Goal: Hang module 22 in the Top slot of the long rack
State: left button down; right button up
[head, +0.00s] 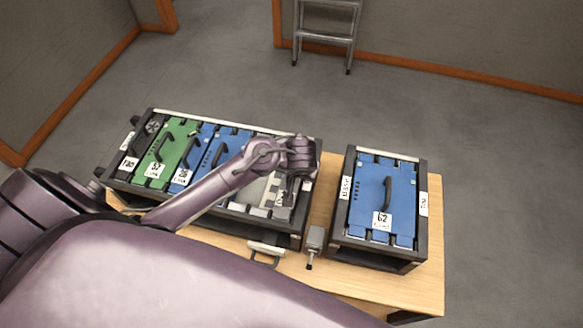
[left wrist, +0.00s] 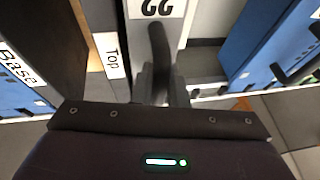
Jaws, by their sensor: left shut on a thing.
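The long rack (head: 205,120) stands on the table at the left, with several modules in it. My left gripper (head: 291,180) is over its right end, shut on the black handle (left wrist: 158,55) of module 22. In the left wrist view, module 22 (left wrist: 135,10) is pale grey, with its number upside down. It stands directly beside the post carrying the Top label (left wrist: 112,56). In the head view, my gripper and arm partly cover that end. I cannot tell whether the module is fully seated. My right gripper is not in view.
A shorter rack (head: 337,212) with blue module 62 (head: 400,195) stands at the right. A grey device (head: 314,240) sits on the wooden table (head: 345,283) between the racks, at the front. A stepladder (head: 325,38) stands at the back. A gap separates module 22 from the nearest blue module.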

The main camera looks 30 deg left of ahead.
pick_arm(q)
jog(key=shift+w+f+b, duration=0.1)
jog(key=shift+f+b, duration=0.2)
jog(key=c, duration=1.3)
grip_release()
jog(key=shift+c, duration=0.2)
jog(key=shift+f, duration=0.15)
jog(key=w+a+r+p+v, duration=0.1)
jog(key=w+p+v, duration=0.1)
jog(key=p+v, duration=0.6)
jog(key=v, duration=0.6)
jog(key=shift+s+a+r, duration=0.15)
jog(key=shift+a+r, duration=0.2)
